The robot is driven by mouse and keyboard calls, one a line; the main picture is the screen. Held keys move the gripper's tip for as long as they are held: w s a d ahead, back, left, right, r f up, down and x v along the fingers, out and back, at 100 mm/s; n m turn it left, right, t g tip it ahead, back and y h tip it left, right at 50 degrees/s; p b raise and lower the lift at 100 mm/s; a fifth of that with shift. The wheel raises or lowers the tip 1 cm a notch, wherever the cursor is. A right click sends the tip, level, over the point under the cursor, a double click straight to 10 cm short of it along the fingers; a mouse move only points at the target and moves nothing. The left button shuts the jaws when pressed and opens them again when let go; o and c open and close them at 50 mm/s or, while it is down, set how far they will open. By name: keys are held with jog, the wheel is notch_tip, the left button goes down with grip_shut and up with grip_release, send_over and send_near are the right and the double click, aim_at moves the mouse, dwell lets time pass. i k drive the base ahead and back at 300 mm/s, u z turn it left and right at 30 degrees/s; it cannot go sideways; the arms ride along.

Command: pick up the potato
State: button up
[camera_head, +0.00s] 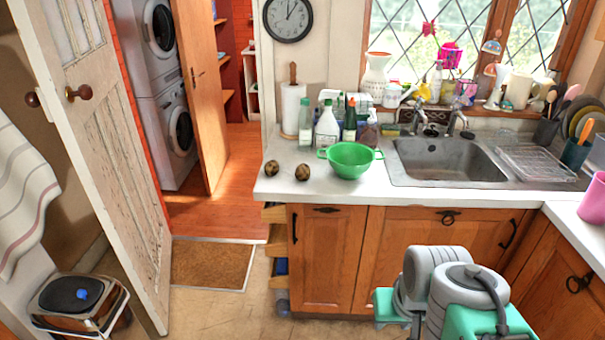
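Two small brown, mottled, roundish things lie on the white countertop (283,189) near its left end. One (271,168) is at the left edge, and the other (302,172) lies a little to its right, apart from it. Either could be the potato; they are too small to tell for sure. Both lie left of a green colander (350,160), not touching it. Grey and teal links of my arm show at the bottom right, in front of the lower cabinets. My gripper's fingers do not show.
Bottles (326,127) and a paper towel roll (292,106) stand behind the colander. A metal sink (450,160) is to the right. Drawers (275,240) stand partly open under the counter's left end. Floor is clear around the brown doormat (212,264).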

aim_at(302, 173)
jog(key=u, duration=0.6)
jog(key=i, duration=0.85)
jog(key=u, duration=1.6)
jog(key=i, duration=0.5)
jog(key=z, duration=0.1)
